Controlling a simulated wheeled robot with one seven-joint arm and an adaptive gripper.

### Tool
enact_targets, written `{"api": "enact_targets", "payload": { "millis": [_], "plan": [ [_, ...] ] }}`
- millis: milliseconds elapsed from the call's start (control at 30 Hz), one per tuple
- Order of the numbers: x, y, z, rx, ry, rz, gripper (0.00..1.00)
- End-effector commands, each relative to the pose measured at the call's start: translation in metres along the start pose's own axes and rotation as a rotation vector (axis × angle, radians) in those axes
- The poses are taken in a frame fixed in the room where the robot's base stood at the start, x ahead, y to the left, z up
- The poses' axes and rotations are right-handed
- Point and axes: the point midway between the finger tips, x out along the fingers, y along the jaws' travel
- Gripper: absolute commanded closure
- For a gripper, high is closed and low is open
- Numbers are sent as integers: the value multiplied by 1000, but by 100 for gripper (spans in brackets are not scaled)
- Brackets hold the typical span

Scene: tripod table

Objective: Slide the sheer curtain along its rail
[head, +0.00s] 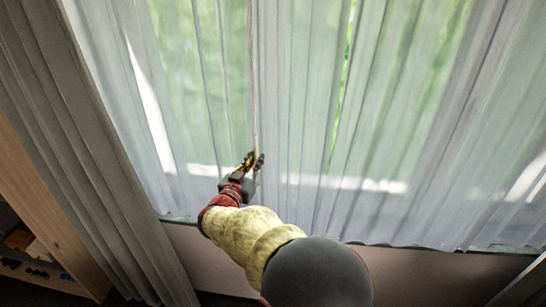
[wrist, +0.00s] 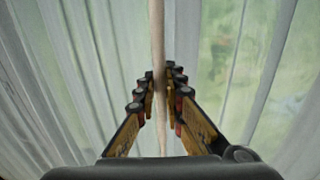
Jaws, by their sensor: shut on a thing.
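The sheer curtain (head: 400,110) hangs in pale folds across the window, with green showing through. It fills the background of the wrist view (wrist: 80,60). A thin, pale draw rod (head: 253,80) hangs in front of it and runs up out of the top of the picture. In the wrist view the rod (wrist: 157,35) passes between the fingers. My gripper (head: 256,161) is shut on the rod near its lower end, close in front of the curtain. The rail is not in view. Where the rod joins the curtain is also hidden.
A heavier grey-brown curtain (head: 75,150) hangs at the left. Beside it is a wooden shelf unit (head: 40,215) with small dark items inside. A low, plain wall (head: 430,272) runs below the sheer curtain's hem.

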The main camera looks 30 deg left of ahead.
Motion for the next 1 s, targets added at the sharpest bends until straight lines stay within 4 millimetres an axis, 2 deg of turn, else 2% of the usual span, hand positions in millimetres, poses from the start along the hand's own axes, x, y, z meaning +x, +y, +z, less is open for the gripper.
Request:
{"api": "enact_targets", "payload": {
  "millis": [200, 533, 567, 600, 833, 1000],
  "plan": [
    [-2, -10, -1, 1, 1, 0, 100],
    [-2, -12, -2, 2, 2, -3, 100],
    [-2, -12, -2, 2, 2, -3, 88],
    [-2, -12, -2, 2, 2, -4, 86],
    [-2, -12, -2, 2, 2, -2, 73],
    [-2, -11, -1, 1, 2, 0, 73]
  ]
}}
